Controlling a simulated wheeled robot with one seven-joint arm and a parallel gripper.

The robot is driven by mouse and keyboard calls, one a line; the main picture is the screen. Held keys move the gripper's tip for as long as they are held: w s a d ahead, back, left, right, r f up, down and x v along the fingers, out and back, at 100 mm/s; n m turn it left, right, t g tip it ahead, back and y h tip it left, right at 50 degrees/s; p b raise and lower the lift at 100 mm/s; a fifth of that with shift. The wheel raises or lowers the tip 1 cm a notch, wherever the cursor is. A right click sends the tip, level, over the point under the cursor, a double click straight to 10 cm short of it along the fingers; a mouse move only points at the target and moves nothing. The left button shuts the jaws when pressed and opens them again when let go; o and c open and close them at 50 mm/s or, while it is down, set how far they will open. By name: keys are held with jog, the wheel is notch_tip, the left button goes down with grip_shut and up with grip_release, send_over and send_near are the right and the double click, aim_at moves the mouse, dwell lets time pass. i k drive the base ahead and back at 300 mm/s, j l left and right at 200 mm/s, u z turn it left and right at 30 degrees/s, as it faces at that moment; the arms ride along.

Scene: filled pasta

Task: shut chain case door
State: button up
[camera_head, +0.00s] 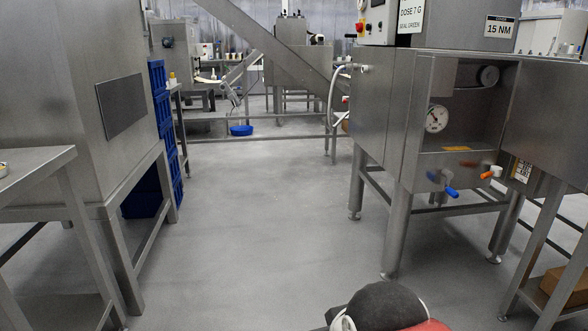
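A steel machine (372,128) stands on legs at the right. Its front has an open case (465,125), and inside I see a round wheel (489,76) at the upper right and a white dial gauge (436,119) at the left. A yellow label (457,149) is at the case's lower edge. I cannot tell for certain which steel panel is the chain case door. No chain can be made out. My gripper is not in view; a dark rounded part, probably of my arm, shows at the bottom edge.
A blue-handled valve (450,191) and an orange-handled valve (490,173) stick out below the case. A steel table (35,160) and cabinet (120,60) stand at the left, with blue crates (158,80) behind. The grey floor (250,220) between is clear. A cardboard box (565,285) sits low right.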

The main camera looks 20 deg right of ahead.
aim_at(546, 129)
jog(key=k+l, duration=0.1)
jog(key=l, duration=1.2)
jog(key=k+l+u, duration=0.1)
jog(key=l, duration=0.55)
jog(key=k+l, duration=0.15)
jog(key=l, duration=1.1)
jog(key=k+l+u, duration=0.1)
jog(key=l, duration=0.55)
jog(key=k+l, duration=0.2)
jog(key=l, duration=0.4)
jog(key=k+l, duration=0.1)
jog(key=l, duration=0.55)
jog(key=k+u, duration=0.15)
